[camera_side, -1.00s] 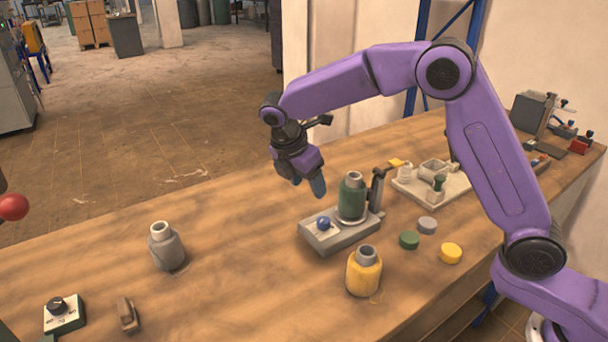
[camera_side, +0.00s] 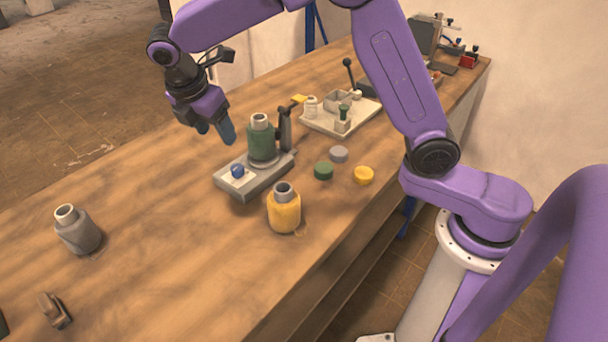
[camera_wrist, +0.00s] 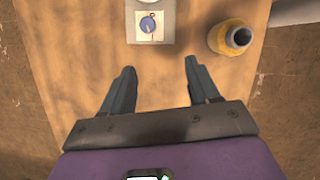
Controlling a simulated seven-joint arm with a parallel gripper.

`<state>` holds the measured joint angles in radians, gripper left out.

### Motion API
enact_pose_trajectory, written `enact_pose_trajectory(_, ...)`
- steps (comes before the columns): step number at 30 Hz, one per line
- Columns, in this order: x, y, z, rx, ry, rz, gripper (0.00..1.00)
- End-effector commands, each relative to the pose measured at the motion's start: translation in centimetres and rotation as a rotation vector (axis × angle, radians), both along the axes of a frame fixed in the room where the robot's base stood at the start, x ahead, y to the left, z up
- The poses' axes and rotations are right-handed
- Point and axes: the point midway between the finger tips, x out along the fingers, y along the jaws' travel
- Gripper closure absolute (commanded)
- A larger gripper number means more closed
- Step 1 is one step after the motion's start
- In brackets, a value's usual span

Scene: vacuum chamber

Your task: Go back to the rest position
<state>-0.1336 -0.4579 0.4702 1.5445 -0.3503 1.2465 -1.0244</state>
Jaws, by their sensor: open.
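My gripper (camera_side: 216,131) hangs in the air above the table, to the left of the green bottle (camera_side: 262,143). In the wrist view my gripper (camera_wrist: 158,80) has its two fingers wide apart with only bare table between them. The green bottle stands upright on a grey base (camera_side: 262,184) with a blue knob (camera_side: 237,171). The knob also shows in the wrist view (camera_wrist: 148,24), ahead of the fingers. A yellow bottle (camera_side: 284,212) stands open-topped in front of the base; the wrist view shows it at upper right (camera_wrist: 222,38).
A grey bottle (camera_side: 80,236) and a small brown block (camera_side: 54,310) are at the left. Green (camera_side: 323,171), grey (camera_side: 339,154) and yellow (camera_side: 363,175) caps lie right of the base. A white tray (camera_side: 318,122) with parts stands behind. The table's left middle is clear.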

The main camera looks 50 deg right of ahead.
Motion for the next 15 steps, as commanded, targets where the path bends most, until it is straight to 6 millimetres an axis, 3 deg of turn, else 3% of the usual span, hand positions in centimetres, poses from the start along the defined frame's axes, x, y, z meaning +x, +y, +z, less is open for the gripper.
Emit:
enact_pose_trajectory(8,-7.1,-1.2,0.9,0.115,-0.041,-0.13,0.4)
enact_pose_trajectory(15,-14.0,-3.3,1.0,0.207,-0.054,-0.256,0.4)
